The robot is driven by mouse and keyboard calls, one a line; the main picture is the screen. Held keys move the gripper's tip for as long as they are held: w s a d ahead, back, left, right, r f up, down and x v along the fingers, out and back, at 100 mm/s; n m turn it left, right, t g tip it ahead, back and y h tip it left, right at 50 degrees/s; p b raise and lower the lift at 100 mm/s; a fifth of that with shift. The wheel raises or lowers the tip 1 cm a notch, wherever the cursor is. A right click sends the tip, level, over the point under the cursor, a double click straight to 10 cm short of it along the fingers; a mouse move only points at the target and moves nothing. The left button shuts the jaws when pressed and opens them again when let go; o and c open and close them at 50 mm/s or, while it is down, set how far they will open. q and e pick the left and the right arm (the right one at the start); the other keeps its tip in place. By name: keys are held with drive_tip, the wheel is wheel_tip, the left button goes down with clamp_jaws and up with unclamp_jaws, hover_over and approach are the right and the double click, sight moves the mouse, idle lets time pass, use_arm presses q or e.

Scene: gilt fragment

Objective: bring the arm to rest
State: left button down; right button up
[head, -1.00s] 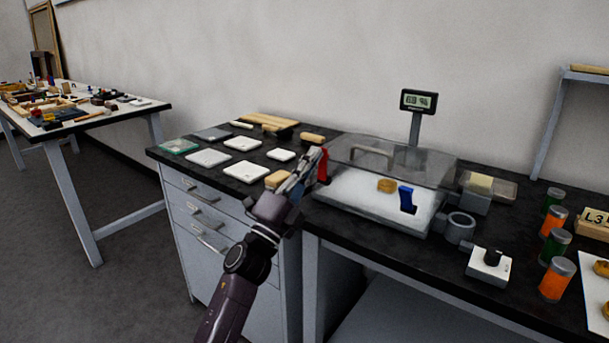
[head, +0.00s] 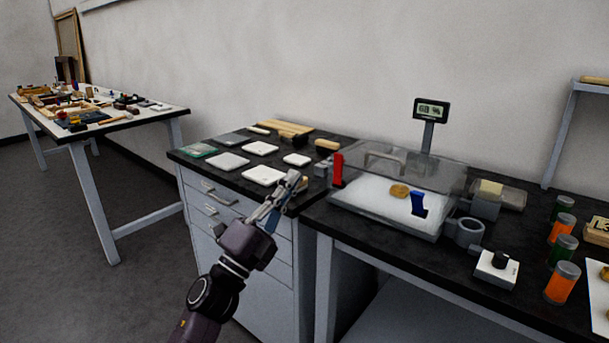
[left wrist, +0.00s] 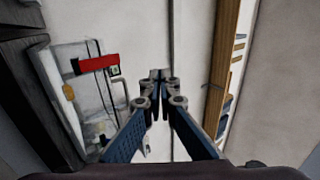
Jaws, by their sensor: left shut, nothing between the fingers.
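My left gripper (head: 288,186) is shut and empty, in front of the drawer cabinet's top near its right front corner. My dark left arm comes up from the bottom of the head view. In the left wrist view the two fingers (left wrist: 158,78) meet at their tips with nothing between them. The clear-lidded box (head: 385,222) stands to the right of the gripper, apart from it. It holds a gilt piece (head: 399,191) on a white bed. A red part (head: 338,170) and a blue part (head: 418,204) show at the box. My right gripper is not in view.
The drawer cabinet (head: 262,240) carries several white tiles (head: 263,175) and wooden blocks. A ring holder (head: 464,232), a knob box (head: 496,268) and several jars (head: 562,282) stand on the right bench. A cluttered table (head: 150,119) stands far left. Floor between is clear.

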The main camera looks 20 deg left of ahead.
use_arm(q)
drive_tip(key=shift+s+a, duration=0.15)
drive_tip(key=shift+s, duration=0.2)
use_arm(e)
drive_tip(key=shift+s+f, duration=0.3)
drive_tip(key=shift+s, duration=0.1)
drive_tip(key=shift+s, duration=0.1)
